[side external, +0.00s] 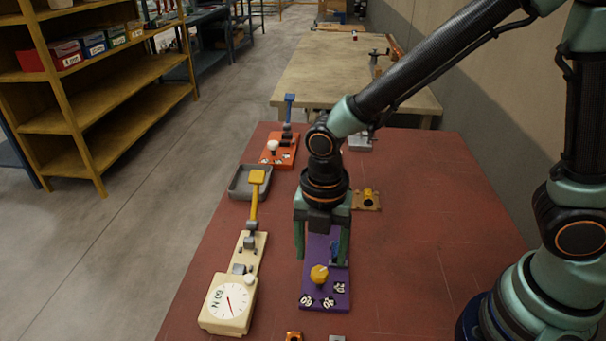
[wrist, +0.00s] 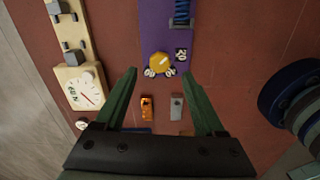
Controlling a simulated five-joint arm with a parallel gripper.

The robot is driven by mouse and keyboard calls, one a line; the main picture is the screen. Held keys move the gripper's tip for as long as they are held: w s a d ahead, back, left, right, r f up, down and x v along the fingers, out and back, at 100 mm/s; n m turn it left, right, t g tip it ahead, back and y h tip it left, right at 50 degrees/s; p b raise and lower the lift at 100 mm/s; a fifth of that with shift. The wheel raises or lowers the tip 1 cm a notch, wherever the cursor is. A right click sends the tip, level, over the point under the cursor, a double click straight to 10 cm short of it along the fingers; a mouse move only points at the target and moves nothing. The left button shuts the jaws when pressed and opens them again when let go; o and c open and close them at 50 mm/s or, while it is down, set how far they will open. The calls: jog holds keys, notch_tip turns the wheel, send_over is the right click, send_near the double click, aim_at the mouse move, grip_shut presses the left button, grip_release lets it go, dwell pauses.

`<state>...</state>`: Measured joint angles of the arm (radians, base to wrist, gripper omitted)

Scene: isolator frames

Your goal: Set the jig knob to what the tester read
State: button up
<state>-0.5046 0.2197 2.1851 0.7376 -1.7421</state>
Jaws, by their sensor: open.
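The purple jig (side external: 311,246) lies on the red table with a yellow knob (side external: 319,274) near its front end. The cream tester (side external: 229,304) stands to the left, with a round white dial, a thin red needle and a yellow-handled lever (side external: 256,196). The needle's exact reading is unclear. My gripper (side external: 322,256) is open and empty above the jig, pointing down.
An orange fixture (side external: 280,150) with a white knob and blue lever stands at the back, near a grey tray (side external: 238,184). A brass-coloured part (side external: 367,196) lies behind the jig. Small orange (wrist: 147,108) and grey (wrist: 177,107) pieces lie in front. The table's right side is clear.

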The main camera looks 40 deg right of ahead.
aim_at(320, 272)
jog(key=shift+f, duration=2.25)
grip_shut()
